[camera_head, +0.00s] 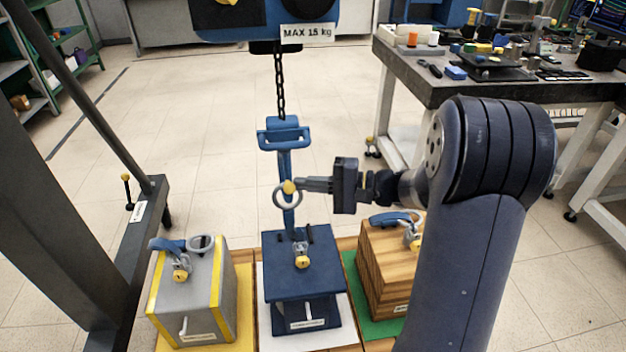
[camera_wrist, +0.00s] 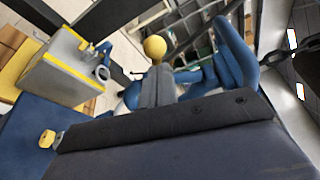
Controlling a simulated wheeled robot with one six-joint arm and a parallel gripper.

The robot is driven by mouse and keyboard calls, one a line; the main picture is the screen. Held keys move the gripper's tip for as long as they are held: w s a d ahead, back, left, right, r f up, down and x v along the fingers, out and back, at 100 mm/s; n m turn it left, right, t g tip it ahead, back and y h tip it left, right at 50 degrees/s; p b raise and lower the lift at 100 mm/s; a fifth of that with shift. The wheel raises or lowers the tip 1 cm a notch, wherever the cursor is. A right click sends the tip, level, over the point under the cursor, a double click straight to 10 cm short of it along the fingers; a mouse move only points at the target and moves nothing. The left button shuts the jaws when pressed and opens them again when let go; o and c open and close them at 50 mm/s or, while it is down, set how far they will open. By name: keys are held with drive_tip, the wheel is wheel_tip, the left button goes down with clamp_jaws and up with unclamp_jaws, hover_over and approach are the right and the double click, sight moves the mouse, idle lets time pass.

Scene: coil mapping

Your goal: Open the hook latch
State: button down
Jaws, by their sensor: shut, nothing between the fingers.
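The blue hook (camera_head: 285,162) hangs upright on a chain over the blue block in the middle. A yellow knob (camera_head: 289,187) shows at the hook's middle, just above a grey ring. My gripper (camera_head: 302,185) reaches in from the right with its fingertips at the knob. In the wrist view the fingers (camera_wrist: 158,80) are shut together and the yellow knob (camera_wrist: 154,47) shows just past their tips. Whether they touch it I cannot tell. Blue curved parts of the hook (camera_wrist: 236,50) show to the right. The latch is not clear enough to tell its state.
Below stand a grey block with yellow edges (camera_head: 188,295), a blue block (camera_head: 303,270) and a wooden block (camera_head: 383,270), each with fittings on top. A dark post (camera_head: 60,180) stands at left. A workbench (camera_head: 450,85) stands back right. Floor behind the hook is clear.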

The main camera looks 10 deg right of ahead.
drive_tip(key=shift+r, duration=0.1)
idle(0.3)
drive_tip(key=shift+s+r+m+p, duration=0.2)
drive_tip(key=shift+m+p, duration=0.1)
drive_tip(key=shift+p, duration=0.3)
drive_tip(key=shift+r+p, duration=0.15)
drive_tip(key=shift+p, duration=0.25)
wheel_tip(320, 180, up, 8)
drive_tip(key=m+g+h+p, duration=0.2)
drive_tip(key=m+p, duration=0.7)
drive_tip(key=p, duration=1.1)
drive_tip(key=shift+m+g, duration=0.3)
drive_tip(key=shift+g, duration=1)
